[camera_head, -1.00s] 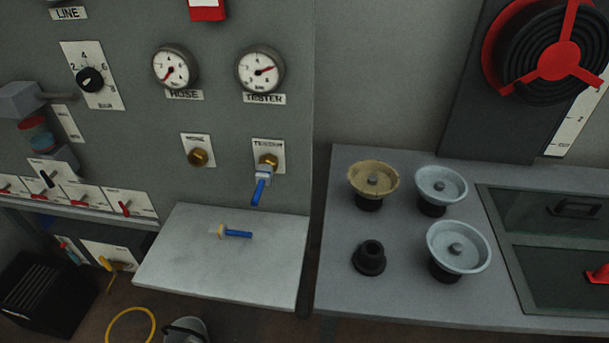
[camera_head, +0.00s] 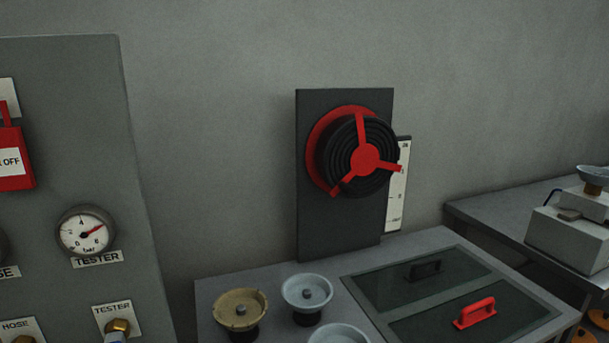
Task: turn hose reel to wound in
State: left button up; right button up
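The hose reel (camera_head: 364,160) is a black coiled hose with a red three-spoked front and a red rear disc. It is mounted on a dark upright panel (camera_head: 340,226) against the grey wall, right of the picture's middle. A white scale plate (camera_head: 397,190) with small markings stands beside the panel, partly behind the reel. Its lettering is too small to read surely. Neither of my grippers shows in the head view.
A grey bench (camera_head: 225,287) below the reel carries several round handwheels, including a tan one (camera_head: 239,310), and a dark-glass lid area with a red handle (camera_head: 474,312). A gauge panel (camera_head: 70,160) stands at left. Another bench (camera_head: 500,209) is at right.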

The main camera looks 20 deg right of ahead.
aim_at(351, 152)
jog(key=z, duration=1.15)
jog(key=u, duration=0.1)
